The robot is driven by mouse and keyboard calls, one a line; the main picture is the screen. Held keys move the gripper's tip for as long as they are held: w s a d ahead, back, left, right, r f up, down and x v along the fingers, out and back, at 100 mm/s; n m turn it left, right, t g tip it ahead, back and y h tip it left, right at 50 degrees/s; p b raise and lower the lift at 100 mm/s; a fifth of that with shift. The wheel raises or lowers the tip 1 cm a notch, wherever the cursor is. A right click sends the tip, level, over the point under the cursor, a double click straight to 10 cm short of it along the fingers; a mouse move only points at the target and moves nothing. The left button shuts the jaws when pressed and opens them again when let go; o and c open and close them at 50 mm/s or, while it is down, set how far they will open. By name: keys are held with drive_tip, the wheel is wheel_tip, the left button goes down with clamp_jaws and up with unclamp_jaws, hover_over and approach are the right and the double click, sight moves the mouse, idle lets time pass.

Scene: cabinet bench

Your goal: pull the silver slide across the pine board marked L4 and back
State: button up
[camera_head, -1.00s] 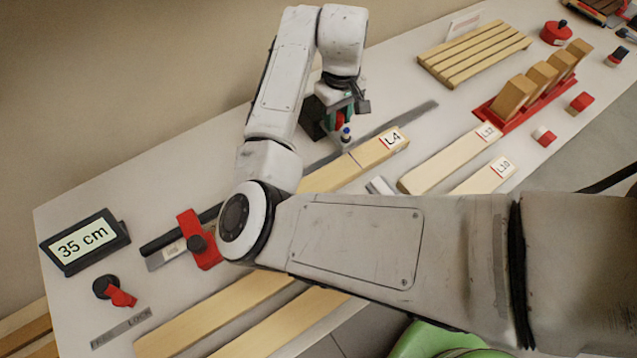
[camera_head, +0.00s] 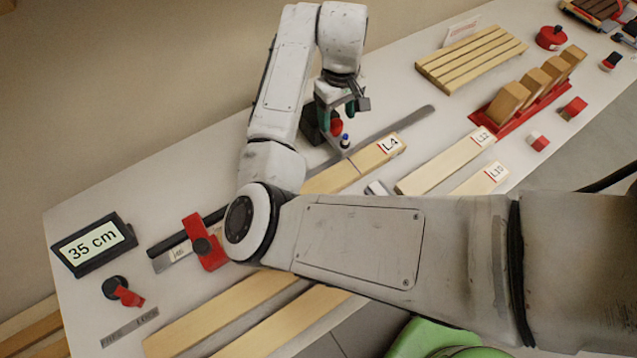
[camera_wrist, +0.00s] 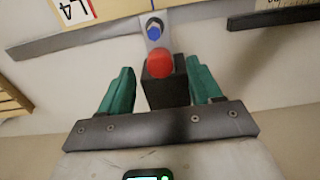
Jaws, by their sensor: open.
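The pine board marked L4 (camera_head: 372,158) lies along the grey rail, with a thin line across it. The silver slide (camera_wrist: 152,42) carries a blue knob (camera_wrist: 154,24), a red knob (camera_wrist: 160,63) and a black block (camera_wrist: 165,85). In the head view the blue knob (camera_head: 345,141) and red knob (camera_head: 336,126) show beside the board, at its far edge. My gripper (camera_head: 340,106) is just above the red knob. In the wrist view its green fingers (camera_wrist: 158,88) stand apart, one on each side of the black block, with gaps visible. My arm hides the board's near-left end.
A long grey rail (camera_head: 410,118) runs behind the board. Boards marked L12 (camera_head: 445,163) and L10 (camera_head: 478,181) lie to the right. A red clamp (camera_head: 205,243), a red-handled lock knob (camera_head: 126,296) and a display reading 35 cm (camera_head: 92,247) are at left. A slatted rack (camera_head: 472,58) stands behind.

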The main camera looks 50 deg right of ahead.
wheel_tip(320, 180, up, 2)
drive_tip(key=shift+r+p, duration=0.1)
drive_tip(key=shift+p, duration=0.5)
drive_tip(key=shift+r, duration=1.95)
